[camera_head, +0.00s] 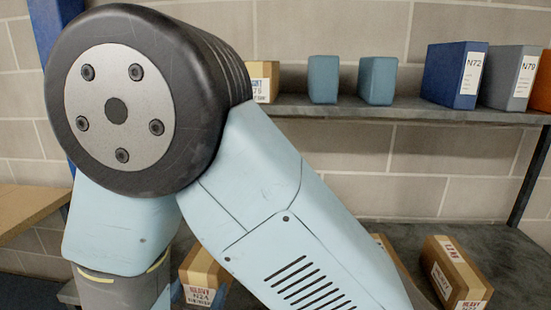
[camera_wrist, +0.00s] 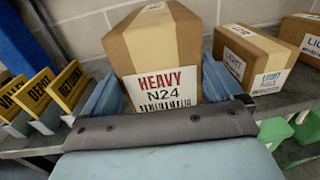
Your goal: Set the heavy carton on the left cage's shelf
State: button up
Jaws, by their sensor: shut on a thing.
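The heavy carton (camera_wrist: 155,55) is a brown box with a white label reading HEAVY N24 in the wrist view. My gripper (camera_wrist: 158,92) has one blue finger on each side of it and is shut on it. The carton is upright; its underside is hidden, so I cannot tell whether it touches the shelf. In the head view the carton (camera_head: 203,270) shows low, partly hidden by my arm. I cannot make out the left cage or its shelf.
Light cartons (camera_wrist: 250,58) stand close to the right on the grey shelf (camera_wrist: 295,92). Yellow signs, one reading DEPOT (camera_wrist: 37,90), stand to the left. Binders (camera_head: 455,75) line an upper shelf (camera_head: 400,110). A wooden surface (camera_head: 25,208) is at far left.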

jog(key=w+f, duration=0.7)
jog(key=shift+w+f, duration=0.1)
jog(key=shift+f, duration=0.25)
notch_tip(320, 180, down, 2)
jog(key=shift+f, duration=0.1)
jog(key=s+a, duration=0.2)
jog(key=s, duration=1.1)
jog(key=shift+s+a, duration=0.2)
jog(key=shift+s, duration=0.2)
jog(key=shift+w, duration=0.1)
